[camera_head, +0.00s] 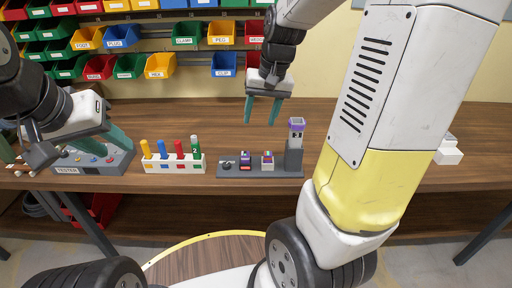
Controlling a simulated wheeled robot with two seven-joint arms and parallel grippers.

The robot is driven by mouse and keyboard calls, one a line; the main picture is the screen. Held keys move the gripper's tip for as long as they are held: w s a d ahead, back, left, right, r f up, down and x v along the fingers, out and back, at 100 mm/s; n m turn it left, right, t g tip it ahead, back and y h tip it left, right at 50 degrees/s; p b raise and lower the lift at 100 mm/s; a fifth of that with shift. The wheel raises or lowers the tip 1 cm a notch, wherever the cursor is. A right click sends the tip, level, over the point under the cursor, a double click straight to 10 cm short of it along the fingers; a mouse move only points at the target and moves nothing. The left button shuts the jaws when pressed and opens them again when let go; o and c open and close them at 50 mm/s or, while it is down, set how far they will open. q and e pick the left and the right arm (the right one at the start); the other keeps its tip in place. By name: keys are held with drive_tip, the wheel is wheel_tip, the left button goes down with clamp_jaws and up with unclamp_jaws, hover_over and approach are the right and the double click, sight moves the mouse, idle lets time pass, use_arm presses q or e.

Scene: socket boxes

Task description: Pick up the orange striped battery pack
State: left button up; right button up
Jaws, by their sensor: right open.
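A grey socket base (228,167) stands on the bench near the middle. Two small blocks sit on it: one purple with a red front (245,160), one grey with a purple top (267,159). A tall grey post (293,158) at its right end carries a purple-topped piece (296,128). I cannot make out orange stripes on any of them at this size. My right gripper (262,112) is open and empty, pointing down above the base, apart from the blocks. My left gripper (114,138) is over the tester at the left; its jaw opening is unclear.
A white rack (175,167) holds orange, blue, red and green cylinders. The grey tester box (95,163) stands left of it. Colored bins (160,65) hang on the back wall. Bench behind the rack is clear.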

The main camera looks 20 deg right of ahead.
sight(268, 153)
drive_tip(key=w+d+f+g, duration=0.1)
drive_tip(key=w+f, duration=0.1)
drive_tip(key=f, duration=0.2)
drive_tip(key=w+d+f+m+h, duration=0.1)
drive_tip(key=w+d+f, duration=0.1)
drive_tip(key=w+f, duration=0.1)
drive_tip(key=w+d+f+g, duration=0.1)
drive_tip(key=w+f, duration=0.1)
drive_tip(key=f, duration=0.3)
drive_tip(key=shift+w+d+f+g+h, duration=0.2)
drive_tip(key=shift+d+g+h, duration=0.1)
drive_tip(key=shift+d, duration=0.1)
drive_tip(key=f, duration=0.7)
drive_tip(key=shift+d+f, duration=0.25)
drive_tip(key=shift+f, duration=0.1)
drive_tip(key=shift+c, duration=0.2)
clamp_jaws()
